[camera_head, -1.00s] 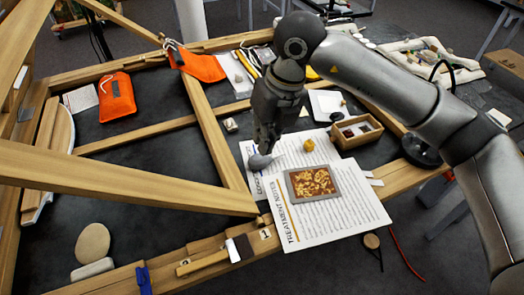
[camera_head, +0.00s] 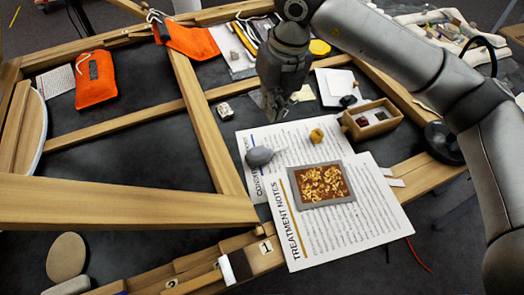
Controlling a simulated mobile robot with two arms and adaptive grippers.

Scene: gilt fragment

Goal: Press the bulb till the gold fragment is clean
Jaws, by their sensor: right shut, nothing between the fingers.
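The grey bulb (camera_head: 259,156) lies on the printed sheets, left of the fragment. The gold fragment (camera_head: 322,184) lies in a flat grey frame on the "Treatment Notes" sheet (camera_head: 345,232). Its surface shows bright gold patches among brown areas. My right gripper (camera_head: 275,116) points down above and behind the bulb, apart from it. It is shut and empty. My left gripper is not in view.
A small yellow lump (camera_head: 317,136) sits behind the fragment. A wooden box (camera_head: 372,120) with small pieces stands to its right. Wooden beams (camera_head: 205,130) cross the dark table at left, with an orange pouch (camera_head: 103,80) beyond.

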